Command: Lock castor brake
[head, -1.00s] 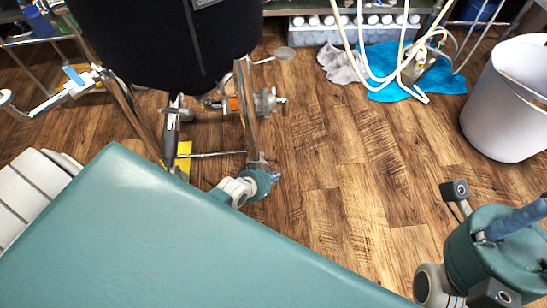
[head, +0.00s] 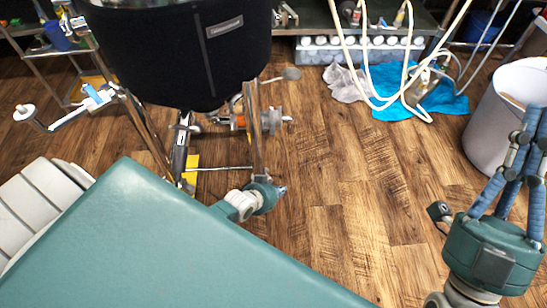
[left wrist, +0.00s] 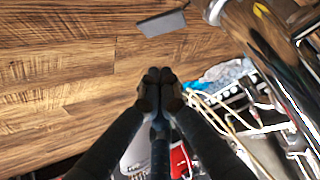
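A black-jacketed kettle (head: 185,60) stands on chrome legs (head: 255,130) in the head view. I cannot make out the castor or its brake for certain in either view. A flat grey plate (left wrist: 162,22) lies just beyond my left fingertips in the left wrist view. My left gripper (head: 278,190) is low beside the chrome leg, its fingers mostly hidden in the head view. In the left wrist view its dark fingers (left wrist: 157,76) meet at the tips with nothing seen between them. My right gripper (head: 532,112) points up at the right edge, partly cropped.
A thick chrome tube (left wrist: 262,55) is close on the right of the left wrist view. A yellow piece (head: 191,168) is between the legs. A blue cloth (head: 410,100), pale hoses and a white bin (head: 490,125) are at the right. The middle wooden floor (head: 340,210) is clear.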

